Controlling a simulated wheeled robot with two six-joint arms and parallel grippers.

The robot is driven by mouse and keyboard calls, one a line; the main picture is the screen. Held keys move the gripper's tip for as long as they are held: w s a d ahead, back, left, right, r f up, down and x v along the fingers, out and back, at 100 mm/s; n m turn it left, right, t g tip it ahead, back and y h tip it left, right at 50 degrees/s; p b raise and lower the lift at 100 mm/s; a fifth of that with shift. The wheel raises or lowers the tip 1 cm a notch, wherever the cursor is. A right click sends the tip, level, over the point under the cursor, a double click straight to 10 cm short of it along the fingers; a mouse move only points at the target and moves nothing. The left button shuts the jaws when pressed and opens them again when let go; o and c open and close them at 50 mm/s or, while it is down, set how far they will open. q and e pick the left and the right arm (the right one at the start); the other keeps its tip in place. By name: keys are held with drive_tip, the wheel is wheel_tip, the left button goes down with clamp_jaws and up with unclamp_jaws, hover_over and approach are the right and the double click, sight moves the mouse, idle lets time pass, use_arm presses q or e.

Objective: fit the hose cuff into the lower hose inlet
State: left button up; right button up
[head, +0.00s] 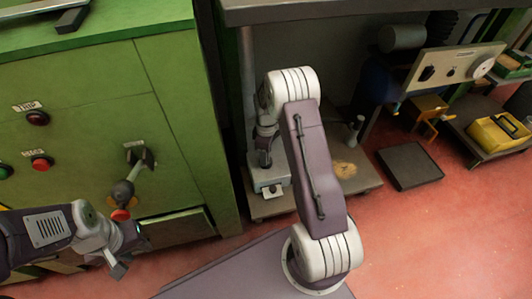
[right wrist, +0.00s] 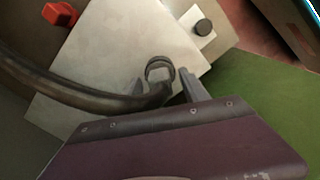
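A dark hose comes in from the left in the right wrist view, and its end carries a ring-like hose cuff (right wrist: 160,70). My right gripper (right wrist: 164,82) has a finger on each side of the hose end. I cannot tell whether the fingers press on it. In the head view my right arm reaches down over a grey box on the low platform and hides much of this gripper. No inlet can be made out for certain. My left gripper (head: 132,252) is open and empty in front of the green cabinet.
The green cabinet (head: 80,80) with buttons and a lever (head: 125,187) stands left. A grey bench (head: 370,8) overhangs the low platform (head: 360,178). A dark mat (head: 409,166) and yellow case (head: 497,132) are right. The wrist view shows a red block (right wrist: 60,14) and black knob (right wrist: 203,27).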

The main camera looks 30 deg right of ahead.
wheel_tip(320, 180, up, 9)
drive_tip(key=p, duration=0.7)
drive_tip(key=shift+r+p, duration=0.2)
drive_tip(key=shift+p, duration=0.1)
drive_tip(key=shift+f, duration=0.15)
